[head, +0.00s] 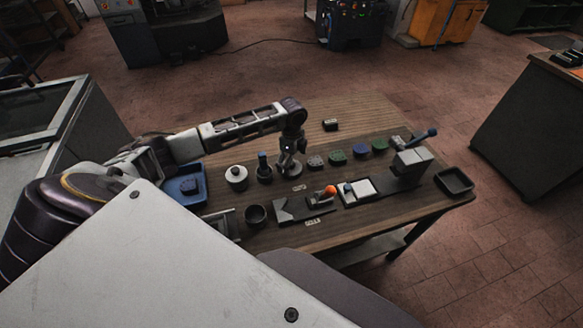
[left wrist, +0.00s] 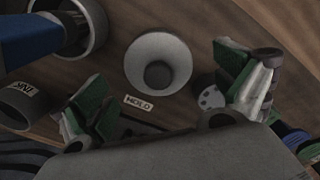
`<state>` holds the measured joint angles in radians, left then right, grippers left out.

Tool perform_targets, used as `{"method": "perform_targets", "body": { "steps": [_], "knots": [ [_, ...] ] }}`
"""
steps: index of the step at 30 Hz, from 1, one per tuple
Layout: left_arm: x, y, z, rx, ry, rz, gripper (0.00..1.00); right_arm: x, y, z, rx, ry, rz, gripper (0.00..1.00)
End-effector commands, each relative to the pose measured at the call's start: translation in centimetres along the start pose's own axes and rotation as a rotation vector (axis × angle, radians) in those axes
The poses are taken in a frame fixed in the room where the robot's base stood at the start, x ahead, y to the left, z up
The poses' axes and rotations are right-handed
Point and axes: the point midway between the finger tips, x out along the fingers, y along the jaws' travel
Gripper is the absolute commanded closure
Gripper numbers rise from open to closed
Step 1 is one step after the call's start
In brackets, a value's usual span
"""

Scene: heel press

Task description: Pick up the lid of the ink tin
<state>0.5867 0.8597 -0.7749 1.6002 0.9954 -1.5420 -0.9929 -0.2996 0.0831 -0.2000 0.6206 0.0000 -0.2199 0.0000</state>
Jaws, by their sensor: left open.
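My left gripper (head: 287,167) is open above the table; its green-padded fingers (left wrist: 165,98) spread wide in the left wrist view. Between and beyond them is a pale round piece (left wrist: 136,62) with a darker round knob, lying on the wood; its grey rim (head: 279,172) shows under the gripper in the head view. The fingers look clear of it. A grey cylinder marked INK (left wrist: 22,97) lies at the left wrist view's left edge, partly cut off. In the head view a pale lidded jar (head: 236,182) stands left of the gripper; I cannot tell which piece is the ink lid.
A blue-handled piece (head: 264,168) stands close left of the gripper. A dark cup (head: 255,215) is nearer me. Round pads (head: 337,157) line the right. A blue tray (head: 172,196) is far left.

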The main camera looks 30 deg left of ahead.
Motion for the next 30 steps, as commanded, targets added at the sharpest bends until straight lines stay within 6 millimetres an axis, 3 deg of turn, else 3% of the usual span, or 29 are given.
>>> {"method": "perform_targets", "body": {
  "steps": [9, 24, 30],
  "knots": [
    [3.0, 0.3, 0.0, 0.001, -0.001, 0.000, 0.02, -0.3, 0.0, 0.0, 0.000, 0.000, 0.000, 0.00],
    [3.2, 0.2, 0.1, 0.000, -0.001, -0.001, 0.02, -0.3, -0.6, -0.1, 0.003, 0.000, -0.006, 0.00],
    [3.2, 0.2, 0.1, 0.000, -0.001, -0.002, 0.25, -0.3, -0.6, -0.1, 0.003, 0.000, -0.006, 0.00]
  ]
}}
